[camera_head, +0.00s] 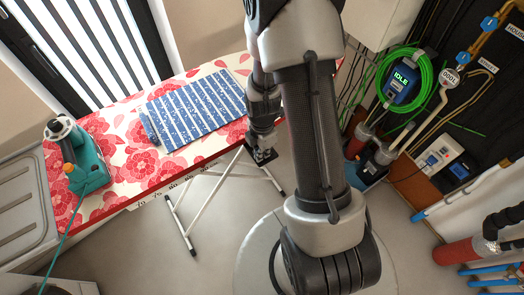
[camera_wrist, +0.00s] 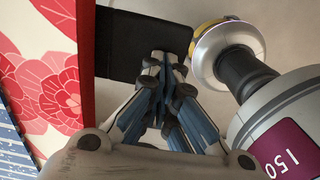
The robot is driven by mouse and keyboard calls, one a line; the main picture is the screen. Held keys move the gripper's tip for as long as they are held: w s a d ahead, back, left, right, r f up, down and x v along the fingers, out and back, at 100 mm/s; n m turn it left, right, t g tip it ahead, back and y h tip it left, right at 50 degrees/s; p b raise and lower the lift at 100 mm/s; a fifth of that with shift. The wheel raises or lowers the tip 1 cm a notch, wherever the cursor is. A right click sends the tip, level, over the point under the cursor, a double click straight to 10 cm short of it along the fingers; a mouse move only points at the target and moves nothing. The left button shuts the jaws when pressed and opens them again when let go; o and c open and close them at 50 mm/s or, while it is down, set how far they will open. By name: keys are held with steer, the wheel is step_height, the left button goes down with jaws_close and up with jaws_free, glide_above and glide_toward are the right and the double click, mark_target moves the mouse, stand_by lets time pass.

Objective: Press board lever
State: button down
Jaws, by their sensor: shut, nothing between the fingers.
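The ironing board (camera_head: 115,160), with its red and white floral cover, stands at left in the head view. Its red edge (camera_wrist: 85,75) runs down the left of the wrist view. A black flat piece (camera_wrist: 135,42) sticks out beside that edge in the wrist view; it may be the board's lever, but I cannot tell for sure. My gripper (camera_wrist: 166,62) is shut and empty. Its fingertips lie at the black piece's lower right; contact cannot be told. In the head view my gripper (camera_head: 262,156) is at the board's right side, and the lever cannot be made out there.
A striped blue cloth (camera_head: 197,110) and a teal iron (camera_head: 78,155) are on the board. Its white legs (camera_head: 185,225) stand below. A grey cylinder (camera_wrist: 265,115) marked 150 is close at the gripper's right. Hoses and a green cable coil (camera_head: 424,100) hang at right.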

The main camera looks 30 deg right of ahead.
steer(key=f, duration=0.1)
steer(key=f+b, duration=0.2)
steer(key=shift+s+f, duration=0.3)
steer(key=shift+r, duration=0.3)
steer(key=shift+r+p, duration=0.1)
steer(key=shift+p, duration=0.2)
steer(key=shift+r+p, duration=0.5)
steer(key=shift+r, duration=0.2)
steer(key=shift+w, duration=0.1)
steer(key=shift+r, duration=0.3)
step_height(320, 180, up, 13)
steer(key=p, duration=0.6)
steer(key=shift+r, duration=0.2)
